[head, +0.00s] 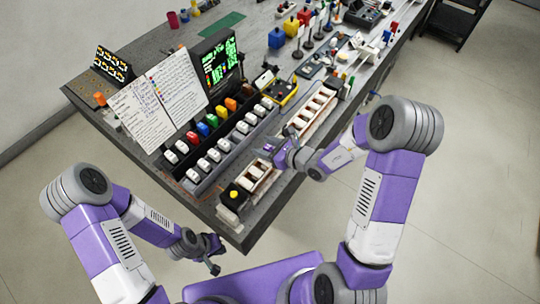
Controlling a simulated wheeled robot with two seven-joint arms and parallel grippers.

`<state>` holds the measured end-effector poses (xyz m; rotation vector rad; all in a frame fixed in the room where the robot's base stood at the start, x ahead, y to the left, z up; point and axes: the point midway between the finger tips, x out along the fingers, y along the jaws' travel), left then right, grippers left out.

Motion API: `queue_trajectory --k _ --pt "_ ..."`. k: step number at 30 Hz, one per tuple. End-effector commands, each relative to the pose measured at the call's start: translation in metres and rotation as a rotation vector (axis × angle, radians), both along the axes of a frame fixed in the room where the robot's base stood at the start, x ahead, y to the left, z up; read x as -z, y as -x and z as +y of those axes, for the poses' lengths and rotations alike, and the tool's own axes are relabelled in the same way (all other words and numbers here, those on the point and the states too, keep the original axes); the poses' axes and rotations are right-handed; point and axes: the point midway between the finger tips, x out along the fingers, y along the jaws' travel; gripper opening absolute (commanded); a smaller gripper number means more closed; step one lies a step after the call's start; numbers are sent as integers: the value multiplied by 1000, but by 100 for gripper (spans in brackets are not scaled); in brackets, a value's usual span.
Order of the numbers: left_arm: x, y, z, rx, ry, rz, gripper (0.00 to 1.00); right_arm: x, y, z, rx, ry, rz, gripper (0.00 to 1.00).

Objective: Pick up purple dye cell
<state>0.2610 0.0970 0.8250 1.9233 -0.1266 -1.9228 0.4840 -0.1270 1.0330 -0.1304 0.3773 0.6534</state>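A small purple piece (268,147), likely the purple dye cell, shows at the tips of my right gripper (274,149), above the dark bench near the white slotted holder. It is too small to tell whether the fingers are closed on it or only beside it. My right arm reaches in from the right, over the bench's near edge. My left gripper (217,257) hangs low off the bench's near left side, empty, with its fingers apart.
A black rack holds several white-capped cells (204,164) and a row of coloured blocks, including a red one (192,137). Behind stand handwritten sheets (155,100) and a green-text display (219,62). A long slotted tray (314,108) and a yellow-button box (234,195) lie nearby.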

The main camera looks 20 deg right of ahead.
Motion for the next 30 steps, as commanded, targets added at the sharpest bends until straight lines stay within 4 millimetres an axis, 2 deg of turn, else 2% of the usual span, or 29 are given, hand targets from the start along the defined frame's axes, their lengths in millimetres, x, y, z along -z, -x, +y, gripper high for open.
queue_trajectory --k 1,9,19,23,30 --pt "0 0 0 0 0 0 0 0 0 0 0 0 0 42" --pt "0 0 0 0 0 0 0 0 0 0 0 0 0 1" --pt "-1 0 0 0 0 0 0 -7 0 0 0 -1 -2 0" --pt "-4 0 0 0 0 0 0 -26 0 0 1 0 -6 0" --pt "-11 0 0 0 0 0 0 -75 0 -1 0 1 -6 0"
